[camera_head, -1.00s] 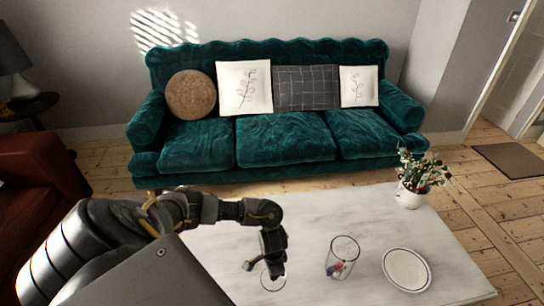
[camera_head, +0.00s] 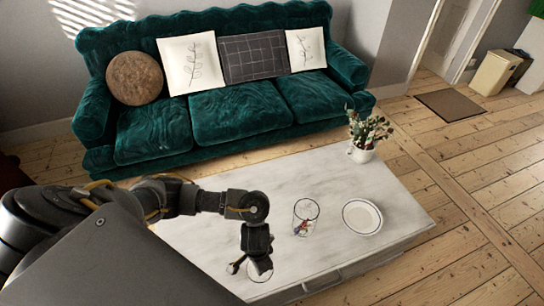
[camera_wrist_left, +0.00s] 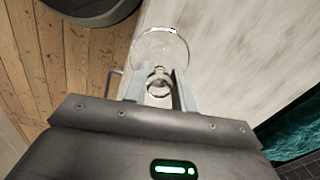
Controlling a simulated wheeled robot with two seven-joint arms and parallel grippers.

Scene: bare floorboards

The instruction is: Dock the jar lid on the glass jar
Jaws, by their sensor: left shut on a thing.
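The glass jar (camera_head: 303,226) stands upright on the white coffee table, with small coloured pieces inside it. My left gripper (camera_wrist_left: 158,82) is shut on the knob of the clear glass jar lid (camera_wrist_left: 160,46). In the head view the lid (camera_head: 262,272) shows as a thin ring below my left gripper (camera_head: 250,264). It is held toward the table's near edge, nearer to me and left of the jar, apart from it. The jar is not recognisable in the left wrist view. My right gripper is in neither view.
The white coffee table (camera_head: 225,200) also holds a white plate (camera_head: 362,217) right of the jar and a potted plant (camera_head: 364,153) at the back. A green sofa (camera_head: 255,105) stands behind it. Floorboards (camera_head: 480,165) are open on the right.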

